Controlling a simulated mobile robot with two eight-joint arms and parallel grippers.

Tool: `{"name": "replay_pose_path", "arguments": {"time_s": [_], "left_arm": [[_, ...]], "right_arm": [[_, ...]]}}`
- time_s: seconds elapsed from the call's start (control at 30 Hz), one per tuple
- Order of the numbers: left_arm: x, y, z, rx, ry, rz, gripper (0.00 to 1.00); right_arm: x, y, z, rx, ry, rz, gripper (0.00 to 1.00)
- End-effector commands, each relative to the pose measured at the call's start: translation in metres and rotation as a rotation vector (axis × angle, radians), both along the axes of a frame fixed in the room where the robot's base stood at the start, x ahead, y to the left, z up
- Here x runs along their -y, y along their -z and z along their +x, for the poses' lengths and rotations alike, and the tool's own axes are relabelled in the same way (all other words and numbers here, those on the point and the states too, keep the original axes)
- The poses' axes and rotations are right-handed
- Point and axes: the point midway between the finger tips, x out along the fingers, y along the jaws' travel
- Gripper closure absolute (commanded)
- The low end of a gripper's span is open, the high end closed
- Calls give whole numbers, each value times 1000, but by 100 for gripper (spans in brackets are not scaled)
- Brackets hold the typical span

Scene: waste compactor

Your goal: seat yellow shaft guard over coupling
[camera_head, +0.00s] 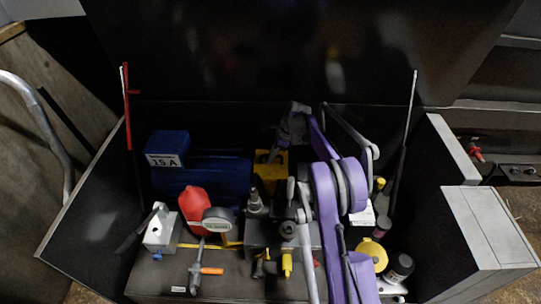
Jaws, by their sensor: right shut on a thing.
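The yellow shaft guard (268,171) is at the right end of the blue motor (212,180), inside the dark cabinet. My right gripper (275,153) reaches down at the guard's top edge from behind the purple arm and is shut on the guard. The fingertips are small and dark. The coupling cannot be made out; the guard and nearby fittings hide that area. I cannot tell whether the guard touches its base. My left gripper is not in view.
A red container (194,208), a gauge (219,221) and a grey box (161,232) stand front left. A dark block with fittings (262,236) is in front of the guard. A yellow round cap (373,254) and dark bottle (399,267) are at right. The lid (200,60) stands open.

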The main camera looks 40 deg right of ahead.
Motion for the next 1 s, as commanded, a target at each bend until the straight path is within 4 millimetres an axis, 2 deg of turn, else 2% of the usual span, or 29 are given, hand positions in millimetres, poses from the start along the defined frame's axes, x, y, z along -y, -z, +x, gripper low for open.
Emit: {"name": "replay_pose_path", "arguments": {"time_s": [0.43,0.47,0.63,0.67,1.0], "left_arm": [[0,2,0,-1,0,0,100],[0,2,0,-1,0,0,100],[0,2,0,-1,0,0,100],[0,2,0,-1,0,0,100],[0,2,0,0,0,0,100]], "right_arm": [[0,2,0,1,0,1,100],[0,2,0,1,0,1,84],[0,2,0,1,0,1,53],[0,3,0,1,0,1,50],[1,1,-1,-1,0,-1,50]]}}
